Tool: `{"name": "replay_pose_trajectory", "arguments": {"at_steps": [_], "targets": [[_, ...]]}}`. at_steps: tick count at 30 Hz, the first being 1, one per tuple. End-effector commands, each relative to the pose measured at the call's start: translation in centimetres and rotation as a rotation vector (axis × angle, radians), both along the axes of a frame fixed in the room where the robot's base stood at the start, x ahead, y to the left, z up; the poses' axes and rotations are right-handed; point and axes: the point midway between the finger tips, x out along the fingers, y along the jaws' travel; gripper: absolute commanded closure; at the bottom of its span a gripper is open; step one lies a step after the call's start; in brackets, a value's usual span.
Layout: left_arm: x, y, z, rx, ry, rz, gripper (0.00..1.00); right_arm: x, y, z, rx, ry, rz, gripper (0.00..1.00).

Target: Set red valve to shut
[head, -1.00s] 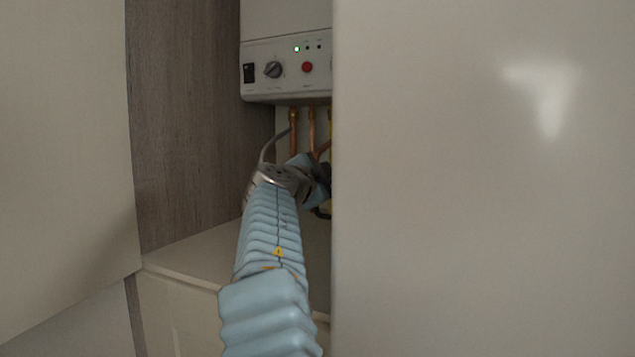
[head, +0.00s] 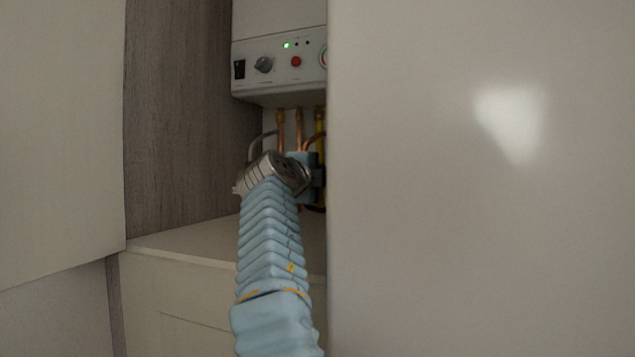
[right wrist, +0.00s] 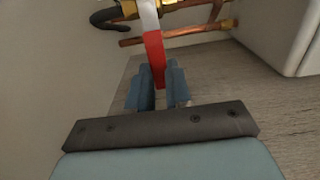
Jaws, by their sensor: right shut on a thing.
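The red valve handle (right wrist: 155,55) shows in the right wrist view as a flat red lever with a pale section at its upper end. It runs down between the two blue fingers of my right gripper (right wrist: 158,88), which is shut on it. In the head view my right arm reaches up the middle to the pipes under the boiler, and its gripper (head: 303,172) is partly hidden by the wrist and the pale panel. The valve itself cannot be seen in the head view. My left gripper is not in view.
A white boiler (head: 278,65) with a knob and a red button hangs above copper pipes (head: 299,125). A large pale panel (head: 460,220) fills the right side. A wood-grain wall (head: 180,120) stands at the left. Copper pipes (right wrist: 190,37) cross the top of the wrist view.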

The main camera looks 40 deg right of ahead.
Motion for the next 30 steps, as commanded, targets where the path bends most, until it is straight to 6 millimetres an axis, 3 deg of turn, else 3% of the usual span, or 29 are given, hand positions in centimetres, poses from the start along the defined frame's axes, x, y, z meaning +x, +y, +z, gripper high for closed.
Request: {"name": "replay_pose_trajectory", "arguments": {"at_steps": [13,14,18,26,30], "targets": [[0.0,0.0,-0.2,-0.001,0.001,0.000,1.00,0.0,0.0,-0.3,0.014,-0.011,-0.001,1.00],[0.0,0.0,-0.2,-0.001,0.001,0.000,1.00,0.0,0.0,-0.3,0.014,-0.011,-0.001,0.77],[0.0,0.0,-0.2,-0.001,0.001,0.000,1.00,0.0,0.0,-0.2,0.012,-0.011,-0.001,0.55],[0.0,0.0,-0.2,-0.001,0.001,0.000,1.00,0.0,0.0,-0.2,0.009,-0.010,0.000,0.55],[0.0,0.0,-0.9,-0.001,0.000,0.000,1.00,-0.4,1.0,-0.4,0.007,-0.011,0.002,0.55]]}}
